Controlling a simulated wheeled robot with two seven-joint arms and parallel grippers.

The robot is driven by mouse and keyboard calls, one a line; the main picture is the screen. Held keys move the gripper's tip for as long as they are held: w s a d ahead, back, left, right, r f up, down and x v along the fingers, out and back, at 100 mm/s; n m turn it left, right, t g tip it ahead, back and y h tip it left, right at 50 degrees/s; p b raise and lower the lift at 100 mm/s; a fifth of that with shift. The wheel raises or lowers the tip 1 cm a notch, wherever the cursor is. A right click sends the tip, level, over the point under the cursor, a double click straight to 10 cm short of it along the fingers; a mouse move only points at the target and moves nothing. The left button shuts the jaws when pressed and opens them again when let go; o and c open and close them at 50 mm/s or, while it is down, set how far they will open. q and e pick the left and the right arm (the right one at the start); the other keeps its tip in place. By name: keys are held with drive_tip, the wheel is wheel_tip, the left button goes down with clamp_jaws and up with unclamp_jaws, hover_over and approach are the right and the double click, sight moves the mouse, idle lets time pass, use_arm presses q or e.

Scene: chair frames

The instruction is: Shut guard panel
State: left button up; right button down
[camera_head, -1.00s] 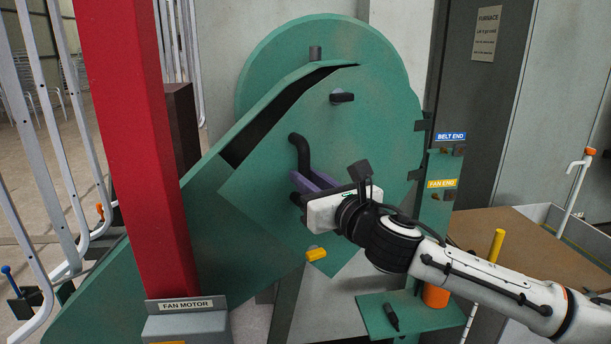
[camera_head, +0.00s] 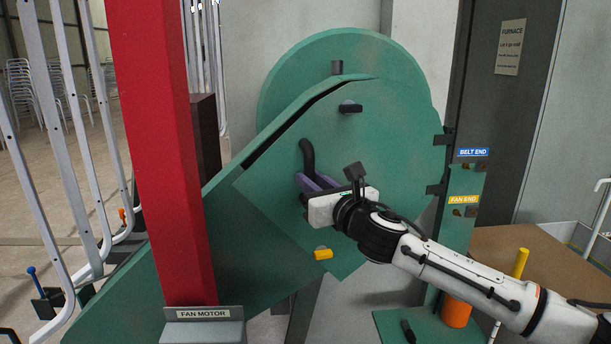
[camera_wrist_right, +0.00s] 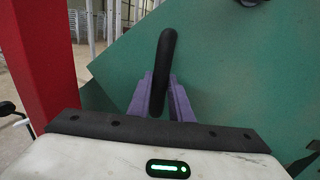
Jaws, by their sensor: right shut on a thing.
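The green guard panel (camera_head: 385,160) hangs on hinges at its right side, in front of the green guard housing (camera_head: 340,55). A narrow dark gap (camera_head: 300,125) shows along its upper left edge. My right gripper (camera_head: 312,183) is shut on the panel's black curved handle (camera_head: 308,155). In the right wrist view the purple fingers stand on both sides of the handle (camera_wrist_right: 163,65). A black knob (camera_head: 350,107) and a yellow latch (camera_head: 323,254) are on the panel. My left gripper is not in view.
A red post (camera_head: 160,150) stands to the left, close in front of the guard, above the fan motor sign (camera_head: 203,313). Grey bent tube frames (camera_head: 50,150) are at far left. A yellow post (camera_head: 521,262) and brown board (camera_head: 520,250) are at right.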

drive_tip(key=shift+a+x, duration=0.2)
drive_tip(key=shift+x, duration=1.65)
drive_tip(key=shift+s+r, duration=0.15)
drive_tip(key=c, duration=1.5)
unclamp_jaws()
drive_tip(key=shift+a, duration=0.1)
drive_tip(key=shift+c, duration=0.2)
drive_tip(key=shift+d, duration=0.25)
